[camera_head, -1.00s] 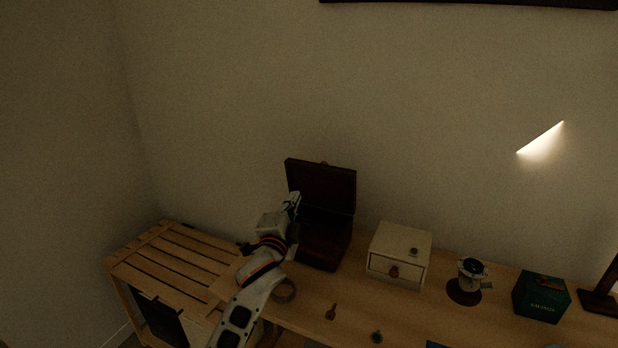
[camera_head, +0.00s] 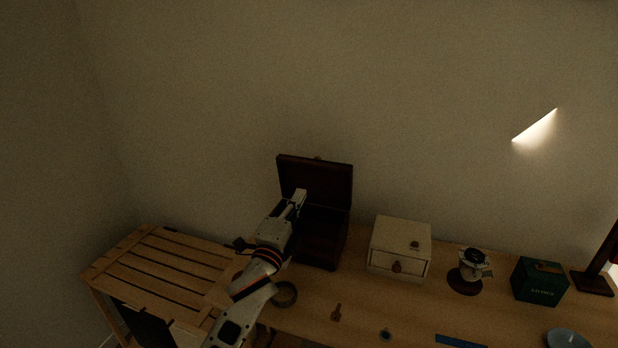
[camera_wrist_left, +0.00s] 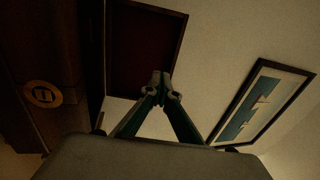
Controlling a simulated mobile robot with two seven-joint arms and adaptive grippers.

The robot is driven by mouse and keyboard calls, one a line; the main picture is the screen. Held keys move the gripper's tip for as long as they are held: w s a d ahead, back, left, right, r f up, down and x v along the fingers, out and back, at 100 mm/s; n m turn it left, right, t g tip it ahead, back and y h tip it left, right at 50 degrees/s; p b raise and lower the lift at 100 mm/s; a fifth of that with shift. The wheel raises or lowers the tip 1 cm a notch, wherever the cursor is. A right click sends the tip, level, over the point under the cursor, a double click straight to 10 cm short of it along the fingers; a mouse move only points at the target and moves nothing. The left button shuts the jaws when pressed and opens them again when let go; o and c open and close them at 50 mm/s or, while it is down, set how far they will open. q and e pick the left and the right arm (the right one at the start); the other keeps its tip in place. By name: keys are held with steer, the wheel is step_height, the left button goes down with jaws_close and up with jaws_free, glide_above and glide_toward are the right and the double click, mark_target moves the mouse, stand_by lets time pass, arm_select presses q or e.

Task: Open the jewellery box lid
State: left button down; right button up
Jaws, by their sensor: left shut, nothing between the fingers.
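The dark brown jewellery box (camera_head: 318,252) stands at the back of the desk. Its lid (camera_head: 315,182) is raised, standing up near the wall, with a small clasp on its top edge. My left gripper (camera_head: 300,196) is in front of the lid, over the left part of the box. In the left wrist view the gripper (camera_wrist_left: 161,80) is shut with its fingertips together and nothing between them. The lid's dark inner face (camera_wrist_left: 143,50) shows behind the fingertips, and the box front with a round brass plate (camera_wrist_left: 43,95) is at the left. My right gripper is not in view.
A cream drawer box (camera_head: 400,247) stands right of the jewellery box. Further right are a small metal device (camera_head: 472,268) and a green box (camera_head: 539,281).

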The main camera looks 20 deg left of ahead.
mark_target(313, 170)
arm_select(q)
steer(key=x, duration=0.8)
steer(key=shift+w, duration=0.25)
steer(key=shift+r+p, duration=0.3)
steer(key=p, duration=0.2)
steer(key=w+g+p, duration=0.1)
steer(key=p, duration=0.1)
steer(key=shift+w+r, duration=0.15)
steer(key=shift+r, duration=0.15)
steer(key=shift+w+f, duration=0.3)
steer(key=shift+w, duration=0.65)
steer(key=shift+w+f, duration=0.1)
steer(key=shift+w, duration=0.15)
